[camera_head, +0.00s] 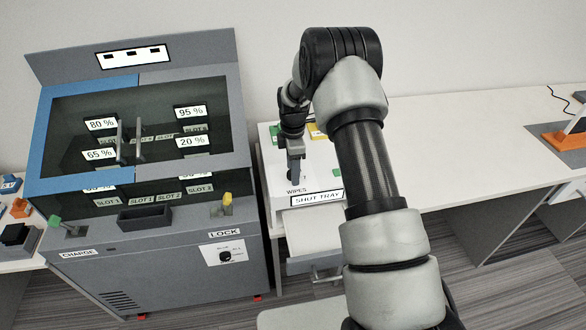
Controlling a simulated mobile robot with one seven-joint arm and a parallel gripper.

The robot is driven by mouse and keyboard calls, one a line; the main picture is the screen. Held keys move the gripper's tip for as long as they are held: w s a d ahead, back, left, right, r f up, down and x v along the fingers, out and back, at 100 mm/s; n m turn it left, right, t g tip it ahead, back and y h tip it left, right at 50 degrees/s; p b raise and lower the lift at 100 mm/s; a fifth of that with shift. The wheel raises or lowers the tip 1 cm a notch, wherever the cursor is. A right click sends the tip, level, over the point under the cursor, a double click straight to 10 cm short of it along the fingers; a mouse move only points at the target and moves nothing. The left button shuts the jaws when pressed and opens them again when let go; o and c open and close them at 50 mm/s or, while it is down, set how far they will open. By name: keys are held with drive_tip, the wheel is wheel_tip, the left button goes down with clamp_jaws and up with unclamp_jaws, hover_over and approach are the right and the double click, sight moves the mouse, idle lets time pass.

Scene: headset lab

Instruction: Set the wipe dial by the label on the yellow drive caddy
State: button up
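A dial (225,256) with a dark knob sits on a small white plate at the lower right of the grey cabinet's front, below the LOCK label; its plate markings are too small to read surely. A white unit (326,181) marked WIPES and SHUT TRAY stands right of the cabinet. My gripper (294,172) points down at this unit, near the WIPES marking, apart from the dial. Its fingers appear close together, but the gap and any contact are unclear. A yellow patch (317,131) shows behind my arm; I cannot tell whether it is the drive caddy.
The cabinet (160,262) has a glass front with percent and slot labels, a green lever (56,222) and a yellow lever (227,200). An orange stand (566,140) is far right. The white bench (455,140) right of my arm is mostly clear.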

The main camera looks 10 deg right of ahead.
drive_tip(key=c, duration=1)
drive_tip(key=shift+c, duration=0.2)
drive_tip(key=shift+m, duration=0.3)
drive_tip(key=m+b, duration=0.2)
drive_tip(key=m, duration=0.2)
drive_tip(key=shift+b, duration=0.3)
drive_tip(key=m+b, duration=0.1)
drive_tip(key=m, duration=0.4)
drive_tip(key=shift+m, duration=0.4)
drive_tip(key=m+b, duration=0.1)
drive_tip(key=m, duration=0.3)
drive_tip(key=shift+m+b, duration=0.3)
drive_tip(key=shift+m, duration=2.5)
